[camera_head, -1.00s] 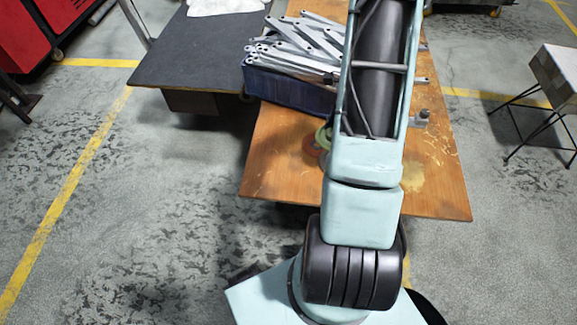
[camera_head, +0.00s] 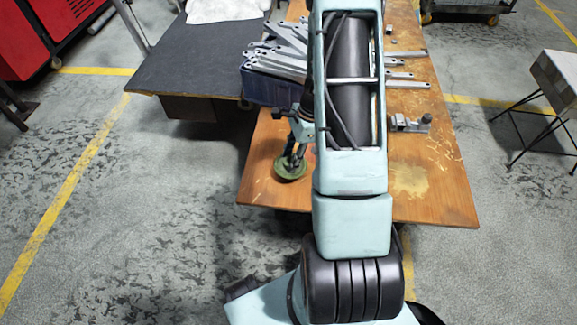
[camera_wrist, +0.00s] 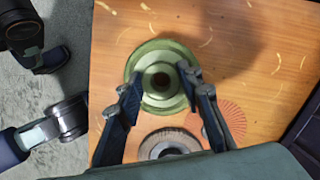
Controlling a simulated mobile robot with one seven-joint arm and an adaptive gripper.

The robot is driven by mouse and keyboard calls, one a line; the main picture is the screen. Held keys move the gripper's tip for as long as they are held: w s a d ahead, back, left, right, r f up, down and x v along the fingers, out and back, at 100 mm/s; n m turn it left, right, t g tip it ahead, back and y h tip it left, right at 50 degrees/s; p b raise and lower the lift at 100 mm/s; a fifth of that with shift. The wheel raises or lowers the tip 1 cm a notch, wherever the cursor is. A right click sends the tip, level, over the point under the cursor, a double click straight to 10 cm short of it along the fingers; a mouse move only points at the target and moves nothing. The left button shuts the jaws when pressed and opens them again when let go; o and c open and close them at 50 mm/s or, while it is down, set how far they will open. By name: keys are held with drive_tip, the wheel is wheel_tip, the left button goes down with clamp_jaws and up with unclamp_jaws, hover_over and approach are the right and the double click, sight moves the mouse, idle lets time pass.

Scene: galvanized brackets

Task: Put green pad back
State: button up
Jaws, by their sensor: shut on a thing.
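The green pad (camera_head: 291,170) is a round disc over the front left of the wooden table (camera_head: 440,190). In the wrist view the green pad (camera_wrist: 146,62) has a raised ring and a dark centre hole. My gripper (camera_head: 293,158) is shut on it from above. In the wrist view the fingertips of my gripper (camera_wrist: 160,84) sit on either side of the pad's middle. I cannot tell whether the pad touches the table or hangs just above it.
A grey-brown disc (camera_wrist: 170,136) lies beside the pad, partly hidden by my gripper. A reddish round patch (camera_wrist: 228,118) is at its right. A dark blue crate (camera_head: 262,88) of grey brackets (camera_head: 280,60) stands behind. The table's front right is clear.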

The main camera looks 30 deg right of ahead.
drive_tip(key=x, duration=0.2)
drive_tip(key=b+x, duration=0.1)
drive_tip(key=x, duration=0.1)
drive_tip(key=shift+d+f, duration=0.1)
drive_tip(key=shift+d, duration=0.1)
drive_tip(key=shift+f, duration=0.15)
drive_tip(key=o, duration=1)
drive_tip(key=p+v, duration=0.3)
drive_tip(key=v, duration=0.9)
drive_tip(key=shift+r, duration=0.25)
